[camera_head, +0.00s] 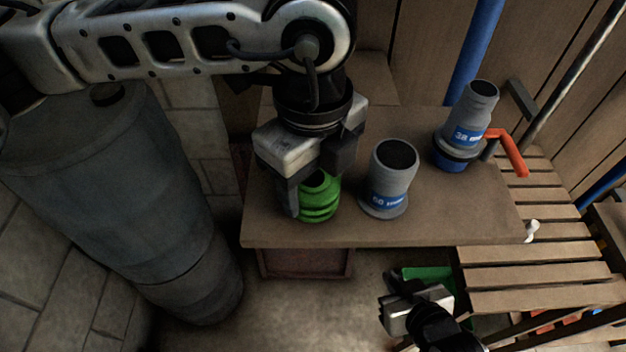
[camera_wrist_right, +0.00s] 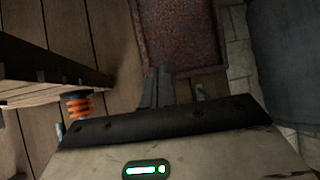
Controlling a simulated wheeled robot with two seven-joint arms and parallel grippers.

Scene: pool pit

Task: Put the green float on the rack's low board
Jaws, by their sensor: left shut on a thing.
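The green ribbed float (camera_head: 318,197) stands on the wooden table top (camera_head: 290,232), near its front left. My left gripper (camera_head: 318,190) comes down on it from above and is shut on it, hiding its upper part. The slatted wooden rack (camera_head: 535,275) is at the right; its lower boards are mostly hidden in the head view. My right gripper (camera_head: 388,308) is low in front of the table, left of the rack. In the right wrist view its fingers (camera_wrist_right: 158,88) lie together with nothing between them.
Two grey fittings with blue bands, a near one (camera_head: 391,180) and a far one (camera_head: 467,125) by a red-orange handle (camera_head: 510,152), stand right of the float. A grey tank (camera_head: 110,190) fills the left. An orange ribbed thing (camera_wrist_right: 78,105) shows beside a wooden board (camera_wrist_right: 50,78).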

